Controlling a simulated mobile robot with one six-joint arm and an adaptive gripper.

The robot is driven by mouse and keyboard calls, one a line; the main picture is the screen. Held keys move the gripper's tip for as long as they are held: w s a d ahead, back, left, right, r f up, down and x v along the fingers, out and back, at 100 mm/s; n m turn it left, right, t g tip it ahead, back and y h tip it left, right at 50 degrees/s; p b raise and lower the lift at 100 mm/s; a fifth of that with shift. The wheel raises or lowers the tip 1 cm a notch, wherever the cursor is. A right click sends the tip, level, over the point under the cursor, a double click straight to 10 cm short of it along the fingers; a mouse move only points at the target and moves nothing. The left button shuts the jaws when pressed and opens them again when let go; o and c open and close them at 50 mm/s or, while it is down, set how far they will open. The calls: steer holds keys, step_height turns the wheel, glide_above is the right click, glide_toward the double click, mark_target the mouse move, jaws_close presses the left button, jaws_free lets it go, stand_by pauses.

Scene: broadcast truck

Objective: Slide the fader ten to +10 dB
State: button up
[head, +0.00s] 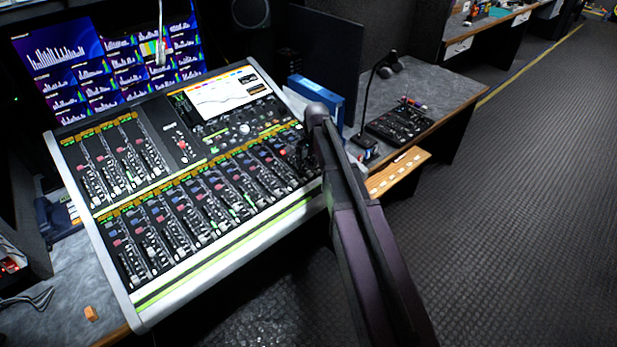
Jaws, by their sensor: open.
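The mixing console (205,262) stands tilted on the desk, with a lower row of several fader strips and a shorter upper-left row. Fader caps in red, blue, grey and white show on the strips. The labels are too small to read, so I cannot tell which strip is fader ten or where its cap sits. My arm rises from the bottom right to a joint at the console's right edge and covers part of that edge.
A blue box (318,95) stands behind the console. A gooseneck microphone (363,100) and a small black panel (400,124) are to the right, above a wooden ledge (398,173). An orange block (91,313) lies at the lower left. The right floor is clear.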

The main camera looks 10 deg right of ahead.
mark_target(308, 173)
steer(key=shift+w+a+f+b, duration=0.1)
steer(key=shift+w+f+b, duration=0.05)
steer(key=shift+f+b, duration=1)
steer(key=shift+w+a+f+b, duration=0.1)
steer(key=shift+f+b, duration=0.9)
steer(key=shift+f, duration=0.2)
steer(key=shift+w+a+f+b, duration=0.1)
steer(key=shift+w+f+b, duration=0.05)
steer(key=shift+f+b, duration=1)
jaws_close()
